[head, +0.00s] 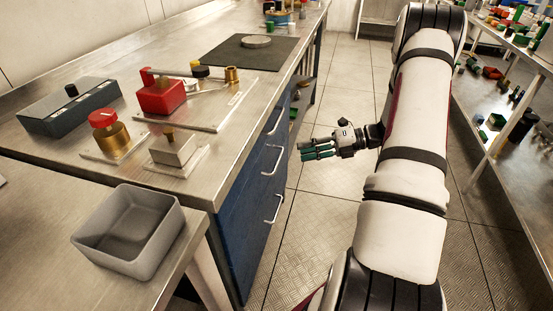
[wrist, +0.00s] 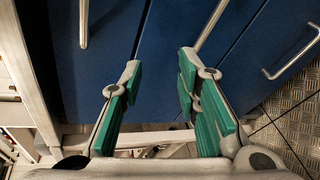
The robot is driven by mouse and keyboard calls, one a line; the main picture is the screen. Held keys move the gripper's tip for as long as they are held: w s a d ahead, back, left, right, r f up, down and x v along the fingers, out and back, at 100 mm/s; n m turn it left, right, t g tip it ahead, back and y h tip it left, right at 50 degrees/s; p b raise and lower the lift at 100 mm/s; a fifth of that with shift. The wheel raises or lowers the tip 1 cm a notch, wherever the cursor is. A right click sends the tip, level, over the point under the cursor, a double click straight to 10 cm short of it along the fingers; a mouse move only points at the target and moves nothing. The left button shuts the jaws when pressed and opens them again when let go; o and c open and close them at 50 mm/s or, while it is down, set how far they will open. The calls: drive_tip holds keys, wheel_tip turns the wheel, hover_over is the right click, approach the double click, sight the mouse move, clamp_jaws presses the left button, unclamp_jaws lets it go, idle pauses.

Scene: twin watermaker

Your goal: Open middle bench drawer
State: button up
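The bench's blue drawer front (head: 245,215) carries three bar handles in a column, and the drawers look shut. The middle drawer handle (head: 271,159) is a pale metal bar. My gripper (head: 305,147) is right of the handles in the head view, over the aisle, with its green fingers pointing at the bench. In the wrist view my gripper (wrist: 158,65) is open and empty. The middle handle (wrist: 211,24) shows just beyond and right of the right fingertip, apart from it as far as I can tell. Another handle (wrist: 83,22) is at the left, another (wrist: 290,58) at the right.
The bench top (head: 225,130) holds a red block fixture (head: 162,97) and a black mat (head: 250,52). A grey bin (head: 130,232) stands in front. A cluttered rack (head: 500,85) lines the right side. The aisle floor (head: 330,205) is clear.

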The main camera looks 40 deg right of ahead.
sight(279, 158)
drive_tip(key=d+f+m+t+h, duration=0.2)
drive_tip(key=d+f+m+t, duration=0.1)
drive_tip(key=d+f+m, duration=0.25)
drive_tip(key=x, duration=0.4)
drive_tip(key=b+x, duration=0.1)
drive_tip(key=x, duration=0.4)
drive_tip(key=a+b+x, duration=0.1)
drive_tip(key=x, duration=0.3)
drive_tip(key=shift+s+a+f, duration=0.1)
drive_tip(key=shift+a+f, duration=0.05)
drive_tip(key=shift+f, duration=0.2)
clamp_jaws()
